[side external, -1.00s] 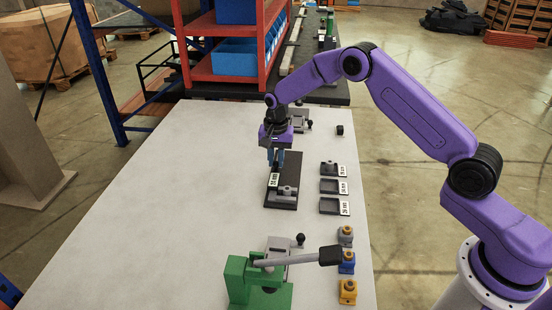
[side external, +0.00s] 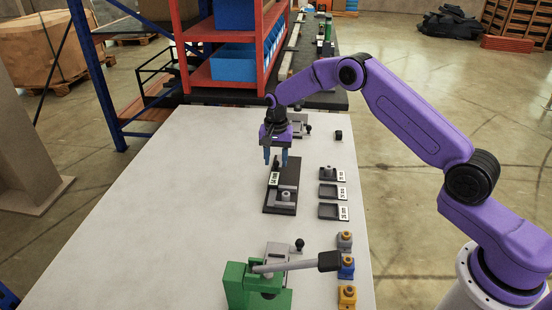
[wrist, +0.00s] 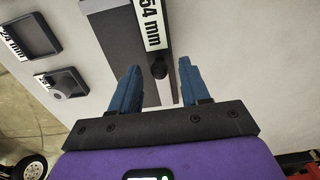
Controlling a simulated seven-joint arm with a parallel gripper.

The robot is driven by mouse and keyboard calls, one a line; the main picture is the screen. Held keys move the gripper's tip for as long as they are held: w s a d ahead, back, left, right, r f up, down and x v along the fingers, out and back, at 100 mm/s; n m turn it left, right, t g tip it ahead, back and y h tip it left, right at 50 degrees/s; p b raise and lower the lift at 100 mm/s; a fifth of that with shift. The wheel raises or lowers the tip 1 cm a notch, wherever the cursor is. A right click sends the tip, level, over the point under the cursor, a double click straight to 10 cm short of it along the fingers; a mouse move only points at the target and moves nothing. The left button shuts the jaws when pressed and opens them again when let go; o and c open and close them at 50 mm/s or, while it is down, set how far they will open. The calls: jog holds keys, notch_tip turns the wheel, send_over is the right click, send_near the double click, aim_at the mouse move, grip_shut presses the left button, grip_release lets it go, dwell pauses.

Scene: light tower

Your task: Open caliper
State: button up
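The caliper (side external: 290,178) is a dark flat device on the white table, with a grey part with a round top (side external: 286,195) at its near end. Its white label (wrist: 150,22) appears to read 54 mm in the wrist view. A small black knob (wrist: 158,69) stands up on it. My gripper (side external: 276,160) is above the far part of the caliper, with its blue fingers pointing down. In the wrist view my gripper (wrist: 158,78) has its fingers spread, with the knob showing between them and a gap on both sides.
Three labelled black trays (side external: 328,191) stand to the right; the far one holds a grey piece. A green fixture with a lever (side external: 255,285) and several small coloured blocks (side external: 346,266) are at the near end. The table's left side is clear.

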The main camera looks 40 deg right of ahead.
jog(key=shift+r, duration=0.1)
notch_tip(320, 180, up, 17)
jog(key=shift+r, duration=0.15)
dwell(0.5)
jog(key=s+a+r+n, duration=0.2)
jog(key=s+a+n, duration=0.3)
jog(key=s, duration=0.5)
jog(key=s+a+r+n, duration=0.2)
jog(key=s+a+n, duration=0.3)
jog(key=s, duration=0.6)
jog(key=s+d+f+n, duration=0.1)
jog(key=s+d+n, duration=0.2)
jog(key=s, duration=0.5)
jog(key=s+d+f+n, duration=0.1)
jog(key=s+n, duration=0.3)
jog(key=s, duration=0.5)
jog(key=s+d+f+n, duration=0.2)
jog(key=s+d+n, duration=0.2)
jog(key=s, duration=0.4)
jog(key=shift+s+d+n, duration=0.25)
jog(key=shift+d+n, duration=0.05)
jog(key=shift+d, duration=0.05)
